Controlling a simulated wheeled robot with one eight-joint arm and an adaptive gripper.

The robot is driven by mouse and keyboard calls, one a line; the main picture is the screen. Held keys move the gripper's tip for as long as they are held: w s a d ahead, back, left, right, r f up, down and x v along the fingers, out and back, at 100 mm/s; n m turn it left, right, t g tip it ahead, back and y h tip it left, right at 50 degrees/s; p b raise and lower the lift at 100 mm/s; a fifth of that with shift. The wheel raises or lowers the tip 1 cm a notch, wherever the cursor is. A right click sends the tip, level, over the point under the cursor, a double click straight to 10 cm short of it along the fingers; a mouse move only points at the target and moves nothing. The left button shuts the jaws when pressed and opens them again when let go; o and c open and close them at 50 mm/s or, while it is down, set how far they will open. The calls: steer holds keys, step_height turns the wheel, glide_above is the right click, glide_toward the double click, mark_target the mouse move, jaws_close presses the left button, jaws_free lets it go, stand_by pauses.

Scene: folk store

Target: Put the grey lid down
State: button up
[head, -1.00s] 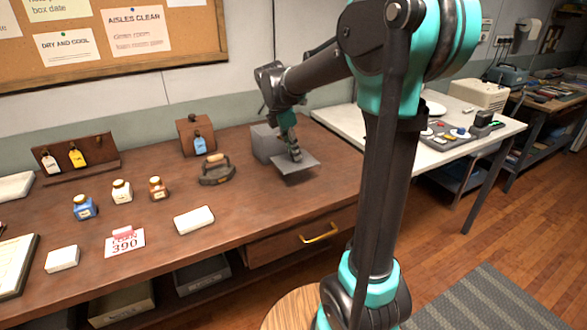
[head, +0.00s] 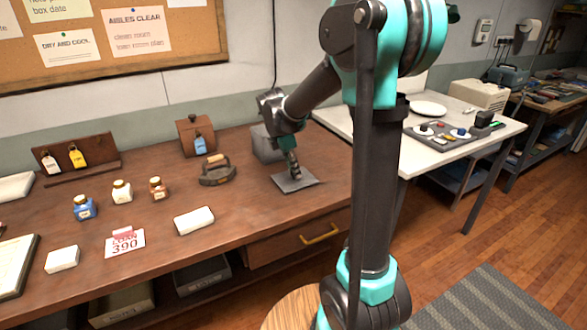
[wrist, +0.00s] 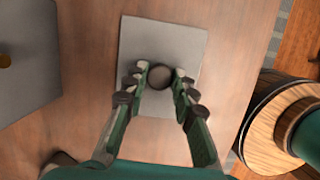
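The grey lid (head: 309,181) is a flat square plate lying flat on, or very close above, the brown wooden counter, in front of the grey box. In the wrist view the lid (wrist: 165,38) fills the middle, with its round dark knob (wrist: 160,77) at the centre. My gripper (wrist: 160,76) points down over the lid, one finger on each side of the knob. The fingertips appear to touch the knob. In the head view my gripper (head: 293,172) hides the knob.
The grey box (head: 265,145) stands behind the lid. A dark iron (head: 217,172) and a white block (head: 194,220) are to the left. Bare counter (head: 262,210) lies in front of the lid. A white table (head: 408,160) adjoins on the right.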

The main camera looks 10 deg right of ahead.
mark_target(285, 181)
steer(key=o, duration=0.5)
steer(key=shift+r, duration=0.15)
steer(key=v, duration=1.2)
